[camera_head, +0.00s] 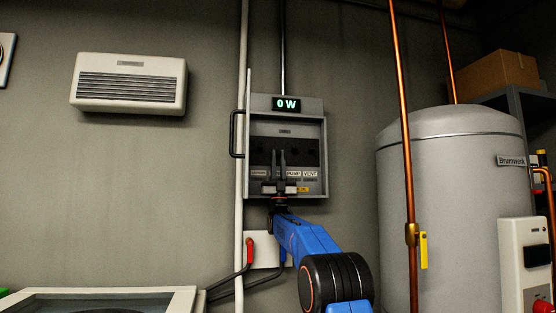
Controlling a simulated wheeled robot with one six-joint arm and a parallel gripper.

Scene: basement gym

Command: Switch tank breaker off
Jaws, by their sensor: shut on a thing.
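The grey breaker panel (318,150) hangs on the wall with its door swung open to the left. A row of dark breakers (308,152) runs across it, with labels below. I can read PUMP (293,173) and VENT (309,173); the leftmost label (258,173) is too small to read. My gripper (279,152) reaches up in front of the row, left of PUMP, its fingers close together and shut on a breaker. The fingers hide that breaker's lever and most of its label, so I cannot tell its name or position.
A display (286,104) atop the panel reads 0 W. A black door handle (234,134) and a white pipe (239,220) stand to the left. A copper pipe (402,110) and a grey tank (460,180) are to the right. A red-handled lever (250,250) is below.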

